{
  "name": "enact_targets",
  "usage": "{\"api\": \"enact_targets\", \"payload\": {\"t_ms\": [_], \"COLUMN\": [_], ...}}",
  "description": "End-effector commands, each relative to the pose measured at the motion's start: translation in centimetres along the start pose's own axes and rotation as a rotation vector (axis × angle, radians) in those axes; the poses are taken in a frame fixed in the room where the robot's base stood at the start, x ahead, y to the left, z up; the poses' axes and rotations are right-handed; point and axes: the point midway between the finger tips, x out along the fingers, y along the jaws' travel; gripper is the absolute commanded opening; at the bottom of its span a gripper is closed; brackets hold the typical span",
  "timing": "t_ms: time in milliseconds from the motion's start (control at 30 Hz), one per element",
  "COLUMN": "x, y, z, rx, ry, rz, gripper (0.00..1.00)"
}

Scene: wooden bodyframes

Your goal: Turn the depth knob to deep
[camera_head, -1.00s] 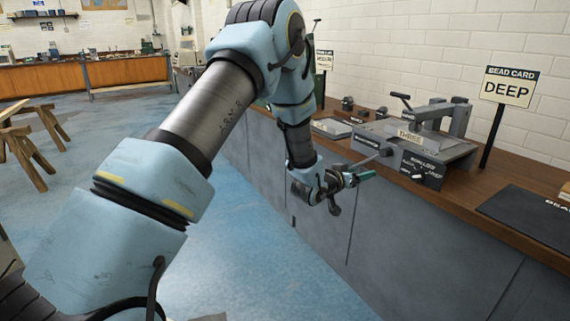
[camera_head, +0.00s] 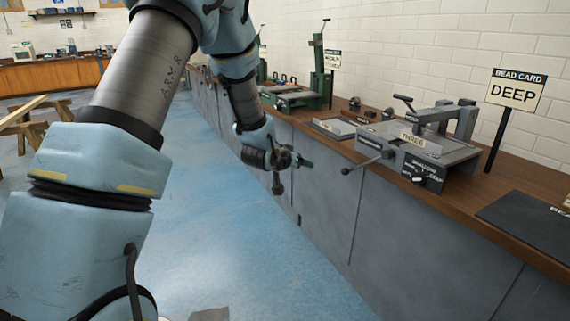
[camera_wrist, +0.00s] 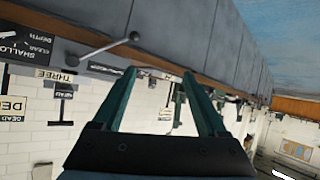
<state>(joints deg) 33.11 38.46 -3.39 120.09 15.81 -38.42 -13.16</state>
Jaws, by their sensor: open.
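The depth knob (camera_head: 418,180) is a small pale knob on a black panel with white lettering, on the front of a grey bench machine (camera_head: 452,158). In the wrist view the panel (camera_wrist: 28,45) shows upside down at the upper left, with "SHALLOW" and "DEPTH" legible; the knob's setting is too small to tell. My gripper (camera_head: 305,163) is left of the machine, in front of the bench, apart from the knob. In the wrist view its green fingers (camera_wrist: 160,75) are spread with nothing between them. A lever with a ball end (camera_head: 346,171) sticks out between gripper and panel.
A "BEAD CARD DEEP" sign (camera_head: 515,92) stands behind the machine, and a "THREE" plate (camera_head: 420,143) sits on it. A dark mat (camera_head: 530,222) lies at the right of the wooden bench top. A green machine (camera_head: 318,75) stands farther back. The floor before the bench is clear.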

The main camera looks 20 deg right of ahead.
Motion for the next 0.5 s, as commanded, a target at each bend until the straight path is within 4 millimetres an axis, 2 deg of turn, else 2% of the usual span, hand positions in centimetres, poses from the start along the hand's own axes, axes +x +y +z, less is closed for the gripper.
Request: {"api": "enact_targets", "payload": {"t_ms": [200,500], "x": [-1.5,-1.9], "y": [-1.8,-2.3], "z": [0.1,0.2], "rx": [-0.008,-0.011], "ry": [-0.038,-0.052], "rz": [-0.043,-0.055], "gripper": [0.75,0.75]}}
